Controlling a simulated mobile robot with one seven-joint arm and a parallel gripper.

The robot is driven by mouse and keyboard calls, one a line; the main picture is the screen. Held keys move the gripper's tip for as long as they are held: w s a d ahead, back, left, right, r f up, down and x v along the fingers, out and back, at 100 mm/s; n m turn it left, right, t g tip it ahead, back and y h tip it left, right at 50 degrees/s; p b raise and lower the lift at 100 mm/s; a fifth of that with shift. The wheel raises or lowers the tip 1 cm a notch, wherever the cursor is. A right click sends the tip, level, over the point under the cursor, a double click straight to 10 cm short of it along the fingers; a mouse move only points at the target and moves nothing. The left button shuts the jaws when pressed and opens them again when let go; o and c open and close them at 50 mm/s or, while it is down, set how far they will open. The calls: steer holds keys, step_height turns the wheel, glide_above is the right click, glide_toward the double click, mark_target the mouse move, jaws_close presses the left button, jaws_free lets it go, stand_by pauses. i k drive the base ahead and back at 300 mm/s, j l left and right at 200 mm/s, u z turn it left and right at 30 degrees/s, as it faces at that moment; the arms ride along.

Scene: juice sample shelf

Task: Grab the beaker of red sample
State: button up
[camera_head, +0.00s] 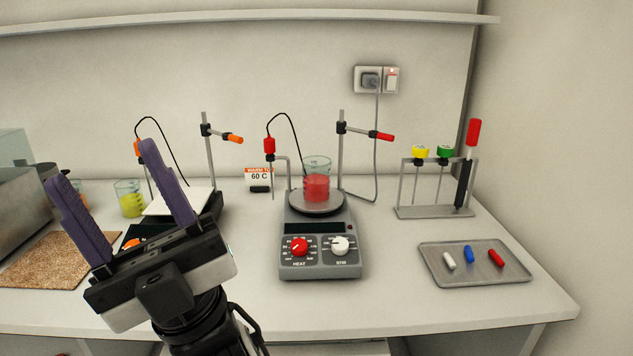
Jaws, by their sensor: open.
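The beaker of red sample (317,184) is clear glass, about half full of red liquid.
A yellow-sample beaker (130,203) stands at left. A tool rack (435,211) and a tray (476,281) of coloured stir bars are at right.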

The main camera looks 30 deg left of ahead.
mark_target(315, 169)
steer(key=i+j+u, duration=0.15)
steer(key=u, duration=0.15)
steer(key=i+j, duration=0.45)
steer(key=i, duration=0.25)
steer(key=j+u, duration=0.05)
